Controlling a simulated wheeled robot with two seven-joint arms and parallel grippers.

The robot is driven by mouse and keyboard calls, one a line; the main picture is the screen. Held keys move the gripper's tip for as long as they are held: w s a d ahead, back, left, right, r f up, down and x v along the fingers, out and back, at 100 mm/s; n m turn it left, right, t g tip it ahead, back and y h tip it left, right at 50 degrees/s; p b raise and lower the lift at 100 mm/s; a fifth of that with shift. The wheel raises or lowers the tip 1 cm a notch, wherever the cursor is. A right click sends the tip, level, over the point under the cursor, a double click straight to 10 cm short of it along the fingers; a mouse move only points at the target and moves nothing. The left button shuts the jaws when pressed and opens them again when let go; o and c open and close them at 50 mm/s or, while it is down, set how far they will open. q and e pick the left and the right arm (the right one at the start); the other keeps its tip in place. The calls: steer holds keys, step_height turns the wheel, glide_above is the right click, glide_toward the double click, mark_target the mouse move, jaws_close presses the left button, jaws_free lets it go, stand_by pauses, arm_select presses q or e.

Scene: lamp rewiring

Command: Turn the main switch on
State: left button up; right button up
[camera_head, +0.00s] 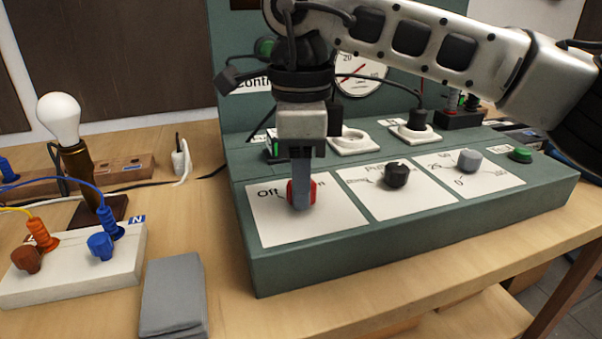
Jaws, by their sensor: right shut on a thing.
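The main switch (312,191) is a red knob on the white "Off" panel at the left end of the green control box (330,255). My right gripper (301,203) points straight down over it, its fingers shut on the red knob and covering much of it. The "Off" label shows to the left of the knob; the label on the right is mostly hidden by the fingers, so the knob's exact angle cannot be told. My left gripper is not in view.
A black knob (396,175), a grey knob (470,160) and a green button (520,154) sit to the right. A bulb (60,117) on a brass holder, a white terminal block (75,283) with plugs and a grey block (173,295) stand left.

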steer(key=m, duration=0.2)
steer(key=shift+m, duration=0.4)
steer(key=m, duration=0.5)
steer(key=shift+m+b, duration=0.3)
steer(key=shift+m, duration=0.7)
steer(key=shift+r+m, duration=0.1)
steer(key=shift+m, duration=0.2)
steer(key=o, duration=1)
steer(key=shift+c, duration=0.2)
